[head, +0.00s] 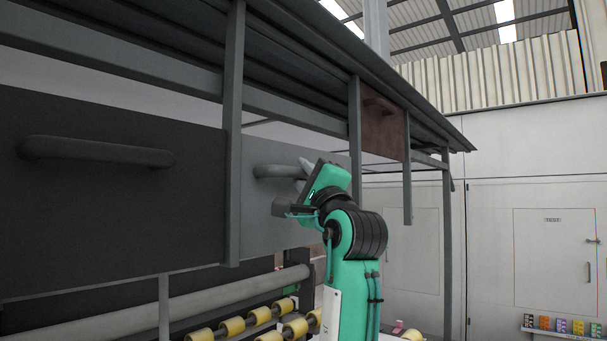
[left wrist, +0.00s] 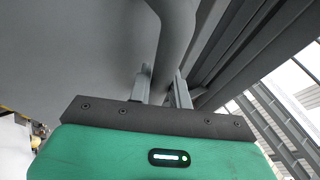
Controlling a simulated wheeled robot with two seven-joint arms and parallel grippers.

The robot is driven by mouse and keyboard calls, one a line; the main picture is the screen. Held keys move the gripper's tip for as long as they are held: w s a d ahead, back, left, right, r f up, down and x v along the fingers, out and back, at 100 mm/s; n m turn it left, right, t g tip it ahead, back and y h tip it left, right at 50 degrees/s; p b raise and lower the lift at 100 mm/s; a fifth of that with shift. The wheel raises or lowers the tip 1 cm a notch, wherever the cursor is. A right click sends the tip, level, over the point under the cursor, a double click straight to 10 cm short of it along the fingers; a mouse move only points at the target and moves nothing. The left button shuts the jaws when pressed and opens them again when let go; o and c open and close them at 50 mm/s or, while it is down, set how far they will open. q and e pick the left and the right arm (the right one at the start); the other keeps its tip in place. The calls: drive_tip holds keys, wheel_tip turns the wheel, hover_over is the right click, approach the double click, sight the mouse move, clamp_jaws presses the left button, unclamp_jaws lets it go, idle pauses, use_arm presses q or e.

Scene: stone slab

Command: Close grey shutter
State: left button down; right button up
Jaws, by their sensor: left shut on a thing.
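The grey shutter (head: 262,222) hangs between two upright posts in the middle of the head view, with a grey bar handle (head: 272,171) on its face. My left gripper (head: 304,174) is at the right end of this handle. In the left wrist view, the two fingers of my left gripper (left wrist: 163,88) are shut on the handle (left wrist: 175,35), which runs up between them. The shutter panel (left wrist: 75,50) fills the left of that view. The arm and gripper body hide the shutter's lower right part. My right gripper is not in view.
A black shutter (head: 90,205) with a dark handle hangs to the left, and a brown shutter (head: 383,130) hangs further right. Upright posts (head: 233,130) separate them. Yellow rollers (head: 260,316) lie below. White wall cabinets (head: 535,220) stand at the back right.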

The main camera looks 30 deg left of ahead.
use_arm(q)
drive_tip(key=shift+w+f, duration=0.15)
drive_tip(key=shift+f, duration=0.25)
drive_tip(key=c, duration=1.6)
unclamp_jaws()
drive_tip(key=shift+o, duration=0.2)
drive_tip(key=shift+r, duration=0.1)
drive_tip(key=b+v, duration=0.5)
drive_tip(key=v, duration=0.9)
drive_tip(key=shift+r, duration=0.2)
